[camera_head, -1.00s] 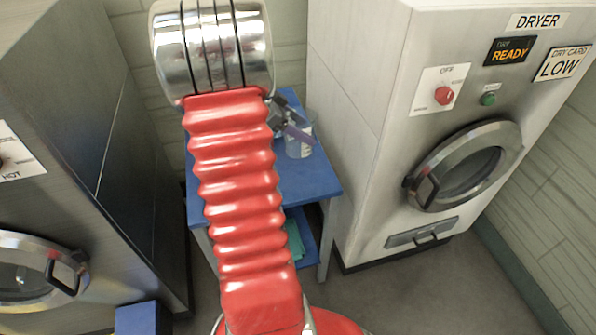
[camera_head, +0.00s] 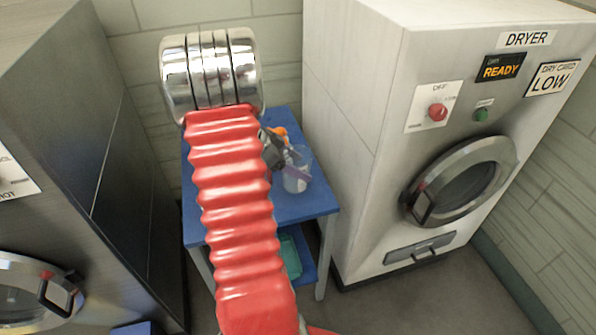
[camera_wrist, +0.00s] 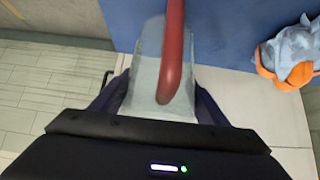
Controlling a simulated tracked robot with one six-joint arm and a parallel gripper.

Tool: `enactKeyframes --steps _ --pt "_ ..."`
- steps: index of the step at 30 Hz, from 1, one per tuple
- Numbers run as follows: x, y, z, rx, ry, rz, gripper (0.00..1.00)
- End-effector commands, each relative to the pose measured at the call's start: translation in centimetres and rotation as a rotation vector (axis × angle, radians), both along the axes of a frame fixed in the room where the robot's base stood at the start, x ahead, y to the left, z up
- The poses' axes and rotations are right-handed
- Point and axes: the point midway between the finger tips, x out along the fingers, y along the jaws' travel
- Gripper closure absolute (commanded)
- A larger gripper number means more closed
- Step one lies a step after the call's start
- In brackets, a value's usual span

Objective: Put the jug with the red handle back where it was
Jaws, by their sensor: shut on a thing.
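A clear jug (camera_wrist: 148,62) with a red handle (camera_wrist: 173,50) fills the middle of the wrist view. My gripper (camera_wrist: 160,88) has a dark finger on each side of the jug and is shut on it. In the head view the jug (camera_head: 297,183) shows upright over the right part of the blue table (camera_head: 308,208), with my gripper (camera_head: 291,166) at its upper left. Its red handle cannot be made out there. I cannot tell whether its base touches the tabletop.
A light blue and orange object (camera_wrist: 290,50) lies on the blue surface to the right in the wrist view. The dryer (camera_head: 350,130) stands close to the table's right side. A dark metal machine (camera_head: 100,190) stands on the left. A green item (camera_head: 289,257) is on the lower shelf.

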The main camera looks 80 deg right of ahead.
Motion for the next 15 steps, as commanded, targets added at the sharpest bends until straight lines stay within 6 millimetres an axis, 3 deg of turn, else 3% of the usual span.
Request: enactKeyframes --steps 6,15 --pt "-0.1 0.0 -2.4 0.002 0.001 -0.001 0.62" --pt "-0.1 0.0 -2.5 0.001 0.0 -0.002 0.62"
